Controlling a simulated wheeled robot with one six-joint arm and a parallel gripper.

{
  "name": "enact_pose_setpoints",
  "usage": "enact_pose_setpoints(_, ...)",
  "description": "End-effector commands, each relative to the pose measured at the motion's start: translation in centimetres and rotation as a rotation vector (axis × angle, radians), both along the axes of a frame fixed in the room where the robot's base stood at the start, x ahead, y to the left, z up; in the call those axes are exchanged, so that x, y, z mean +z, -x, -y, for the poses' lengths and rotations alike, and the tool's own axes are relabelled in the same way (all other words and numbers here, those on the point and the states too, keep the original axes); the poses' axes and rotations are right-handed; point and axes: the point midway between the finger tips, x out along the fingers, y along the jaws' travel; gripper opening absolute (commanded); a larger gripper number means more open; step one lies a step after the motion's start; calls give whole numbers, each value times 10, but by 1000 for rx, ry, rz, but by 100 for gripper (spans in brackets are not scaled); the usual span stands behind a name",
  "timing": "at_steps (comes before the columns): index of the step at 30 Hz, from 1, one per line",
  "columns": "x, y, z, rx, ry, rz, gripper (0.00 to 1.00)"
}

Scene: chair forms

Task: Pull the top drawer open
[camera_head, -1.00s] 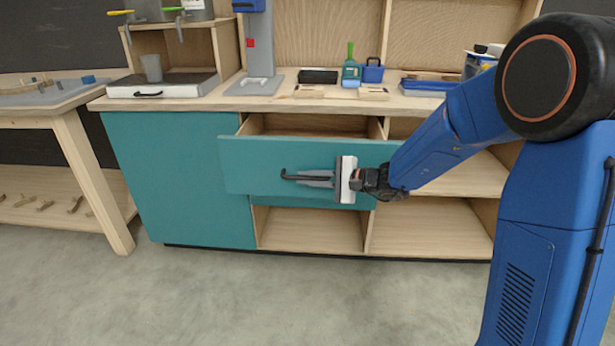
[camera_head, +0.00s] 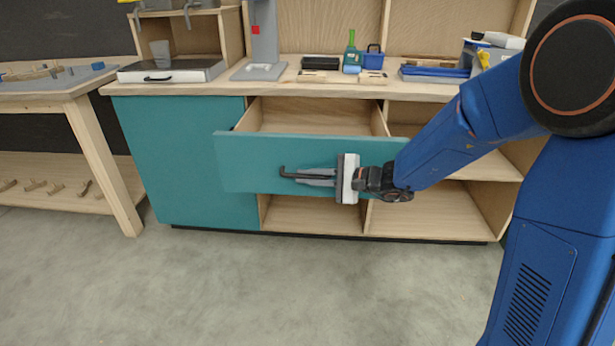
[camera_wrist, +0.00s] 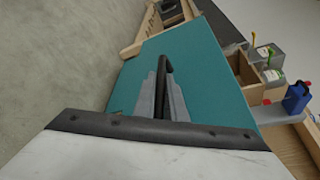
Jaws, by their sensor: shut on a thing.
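The top drawer (camera_head: 240,165) has a teal front and stands pulled out from the wooden cabinet, with its pale, empty-looking inside (camera_head: 310,117) showing above the front. Its dark bar handle (camera_head: 290,173) runs sideways across the front. My gripper (camera_head: 318,176) comes from the right and is shut on the handle. In the wrist view, the two grey fingers (camera_wrist: 161,99) lie on either side of the dark handle (camera_wrist: 165,68), against the teal front (camera_wrist: 205,70). Part of the handle is hidden by the fingers.
A wooden table (camera_head: 100,150) stands at the left. The floor (camera_head: 250,290) before the cabinet is clear.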

Motion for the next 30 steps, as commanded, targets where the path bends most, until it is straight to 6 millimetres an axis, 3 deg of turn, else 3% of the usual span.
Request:
enact_pose_setpoints(2,-1,0,1,-1,2,-1,0)
enact_pose_setpoints(3,-1,0,1,-1,2,-1,13)
enact_pose_setpoints(5,-1,0,1,-1,2,-1,28)
enact_pose_setpoints(6,-1,0,1,-1,2,-1,29)
enact_pose_setpoints(17,1,1,4,-2,0,0,29)
enact_pose_setpoints(30,15,23,64,-4,1,2,29)
